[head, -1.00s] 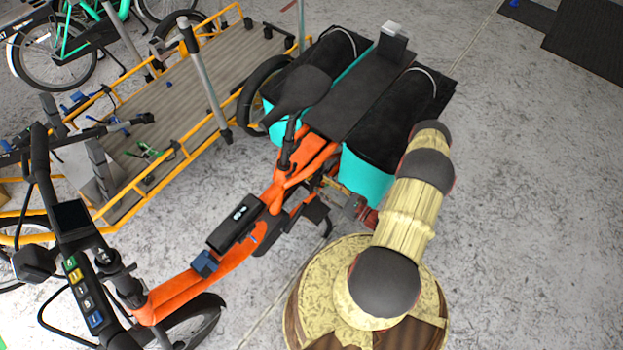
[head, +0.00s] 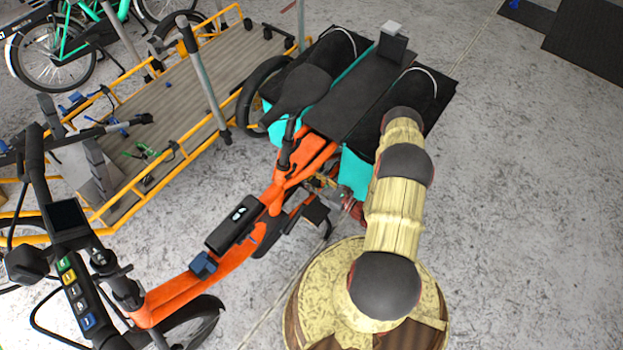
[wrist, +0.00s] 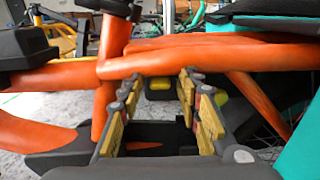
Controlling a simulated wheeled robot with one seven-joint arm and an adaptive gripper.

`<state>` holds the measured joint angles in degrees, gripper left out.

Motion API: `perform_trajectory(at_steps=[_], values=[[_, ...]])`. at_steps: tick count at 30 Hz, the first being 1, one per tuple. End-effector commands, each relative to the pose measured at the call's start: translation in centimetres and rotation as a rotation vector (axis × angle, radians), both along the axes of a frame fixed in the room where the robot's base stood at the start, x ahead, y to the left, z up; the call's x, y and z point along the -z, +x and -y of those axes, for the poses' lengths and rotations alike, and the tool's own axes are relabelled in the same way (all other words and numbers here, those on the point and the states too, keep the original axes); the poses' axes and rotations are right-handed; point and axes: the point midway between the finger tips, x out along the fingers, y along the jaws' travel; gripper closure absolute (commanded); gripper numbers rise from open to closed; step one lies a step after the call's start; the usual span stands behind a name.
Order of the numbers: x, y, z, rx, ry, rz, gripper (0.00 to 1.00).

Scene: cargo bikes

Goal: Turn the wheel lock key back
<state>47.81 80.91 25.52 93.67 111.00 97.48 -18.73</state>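The orange cargo bike (head: 280,192) stands in front of me; its orange frame tubes (wrist: 180,58) fill the upper wrist view. My gripper (wrist: 163,103) is open, its yellow-padded fingers apart on either side of a gap just below the tubes. Beyond the gap is a small dark part with a yellow-green face (wrist: 158,88); I cannot tell whether it belongs to the lock. I see nothing between the fingers. The wheel lock and its key cannot be made out for certain.
Teal panniers with black covers (head: 355,172) flank the rear rack (head: 352,92), close to my arm. The saddle (head: 303,88) is above the frame. A yellow-railed cargo bed (head: 165,95) stands behind left. The floor (head: 520,210) at right is clear.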

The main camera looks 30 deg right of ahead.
Motion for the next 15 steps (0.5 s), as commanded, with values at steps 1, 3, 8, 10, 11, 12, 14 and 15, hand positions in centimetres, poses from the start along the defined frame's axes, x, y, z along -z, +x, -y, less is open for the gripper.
perform_trajectory(at_steps=[1, 3, 8, 10, 11, 12, 14, 15], values=[[0.0, -0.01, 0.0, 0.0, 0.0, 0.0, 0.71], [0.01, -0.01, 0.0, 0.0, 0.0, 0.0, 0.75], [0.01, -0.02, 0.01, 0.0, 0.0, 0.0, 0.84], [0.01, -0.02, 0.0, 0.0, 0.0, 0.0, 0.88], [0.01, -0.02, 0.0, 0.0, 0.0, 0.0, 0.89], [0.01, -0.03, -0.01, 0.0, 0.0, 0.0, 0.92], [0.01, -0.03, -0.01, 0.0, 0.0, 0.0, 0.95], [0.01, -0.03, -0.01, 0.0, 0.0, 0.0, 0.97]])
